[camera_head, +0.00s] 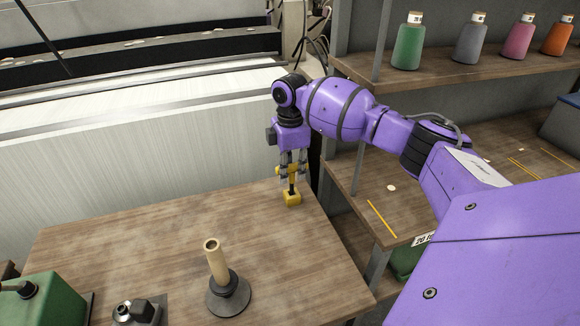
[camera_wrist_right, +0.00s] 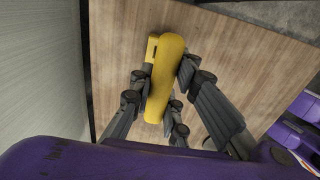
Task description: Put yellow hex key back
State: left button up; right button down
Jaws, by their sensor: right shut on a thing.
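The yellow hex key (camera_head: 288,169) has a T-shaped yellow handle and a dark shaft pointing down, roughly upright. My right gripper (camera_head: 292,175) points down and is shut on its handle near the table's far right corner. A small yellow block (camera_head: 292,199) is on the table directly below the handle. The shaft reaches down to this block, but I cannot tell how deep it sits in it. In the right wrist view, the hex key's yellow handle (camera_wrist_right: 168,75) lies between the fingers (camera_wrist_right: 165,95). My left gripper is not in view.
The wooden table (camera_head: 150,240) has a bobbin on a dark stand (camera_head: 217,262), a small metal part (camera_head: 137,312) and a green box (camera_head: 45,300) near its front. Its middle is clear. Shelving (camera_head: 460,90) with coloured thread cones stands right, a loom (camera_head: 130,140) behind.

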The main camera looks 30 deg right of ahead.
jog(key=shift+f, duration=1.45)
jog(key=c, duration=1.6)
grip_release()
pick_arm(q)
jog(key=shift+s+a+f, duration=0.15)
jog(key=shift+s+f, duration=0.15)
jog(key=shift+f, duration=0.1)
pick_arm(e)
jog(key=shift+o, duration=0.3)
jog(key=o, duration=0.7)
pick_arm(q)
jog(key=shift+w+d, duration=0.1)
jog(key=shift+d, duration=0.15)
pick_arm(e)
jog(key=shift+o, duration=0.2)
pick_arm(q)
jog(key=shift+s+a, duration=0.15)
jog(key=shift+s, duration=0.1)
pick_arm(e)
jog(key=shift+r, duration=0.15)
